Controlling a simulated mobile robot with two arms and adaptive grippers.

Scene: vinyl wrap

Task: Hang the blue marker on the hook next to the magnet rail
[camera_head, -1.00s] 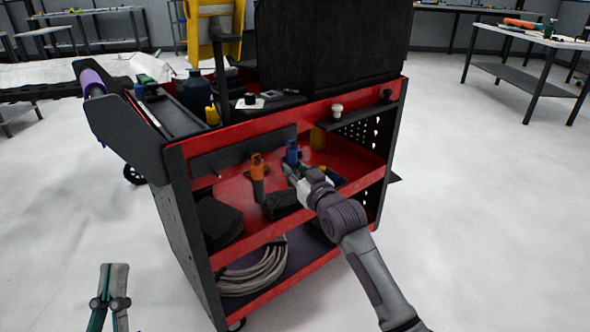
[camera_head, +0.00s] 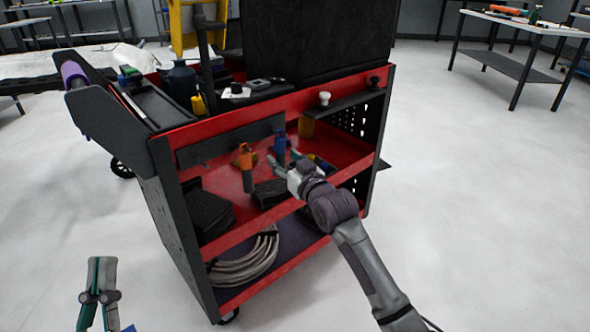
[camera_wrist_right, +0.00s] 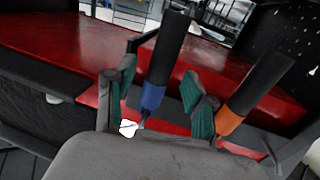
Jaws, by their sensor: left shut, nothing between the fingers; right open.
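The blue marker (camera_head: 280,145) stands in the cart's upper red bay, with a blue end and a black body. In the right wrist view the blue marker (camera_wrist_right: 153,96) is between the spread teal fingers of my open right gripper (camera_wrist_right: 160,85); I cannot tell whether they touch it. My right gripper (camera_head: 282,164) reaches into the bay in the head view. A dark strip (camera_head: 205,152) on the cart's front upper edge looks like the magnet rail. I cannot make out the hook. My left gripper (camera_head: 98,282) is shut and empty, at the lower left.
An orange marker (camera_head: 246,158) is left of the blue one; it also shows in the wrist view (camera_wrist_right: 230,120). A black box (camera_head: 315,40) stands on the cart. A coiled grey cable (camera_head: 243,262) lies on the lower shelf. Floor is clear around the cart.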

